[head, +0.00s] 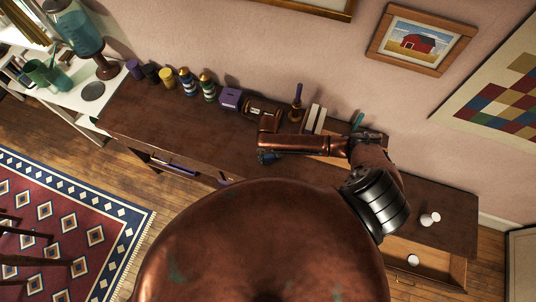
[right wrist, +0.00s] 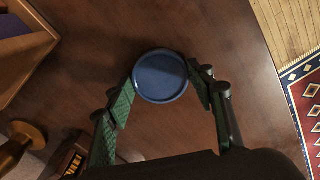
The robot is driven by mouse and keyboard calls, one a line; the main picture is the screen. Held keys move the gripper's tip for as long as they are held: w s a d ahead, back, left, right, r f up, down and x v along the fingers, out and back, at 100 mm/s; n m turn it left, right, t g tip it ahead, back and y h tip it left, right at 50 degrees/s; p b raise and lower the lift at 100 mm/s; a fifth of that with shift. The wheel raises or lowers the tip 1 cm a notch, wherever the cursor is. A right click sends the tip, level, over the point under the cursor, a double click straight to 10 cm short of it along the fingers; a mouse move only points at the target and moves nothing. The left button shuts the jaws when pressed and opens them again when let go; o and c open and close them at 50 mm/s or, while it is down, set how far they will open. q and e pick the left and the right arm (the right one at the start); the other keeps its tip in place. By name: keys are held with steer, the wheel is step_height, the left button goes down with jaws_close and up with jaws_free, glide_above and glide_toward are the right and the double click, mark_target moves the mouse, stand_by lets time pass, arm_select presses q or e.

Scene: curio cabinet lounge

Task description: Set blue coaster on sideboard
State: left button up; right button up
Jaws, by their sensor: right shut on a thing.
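The blue coaster (right wrist: 160,77) is a round disc with a raised rim, seen face-on in the right wrist view. My right gripper (right wrist: 162,90) is shut on it, with a green-padded finger against each side. In the head view the coaster (head: 265,158) shows as a small blue patch at the end of my right gripper (head: 268,153), over the dark wood sideboard (head: 150,118). I cannot tell whether the coaster touches the sideboard top or hangs just above it. My left gripper is not in view.
Several jars and bottles, a purple box (head: 230,98), a candlestick (head: 297,108) and white books (head: 314,118) line the sideboard's back. White items (head: 430,219) stand at its right end. Drawers are open at the front. The top's left front is clear.

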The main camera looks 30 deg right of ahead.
mark_target(268, 156)
steer(key=shift+f, duration=0.1)
steer(key=o, duration=1.2)
step_height(268, 156, up, 12)
steer(key=shift+r, duration=0.15)
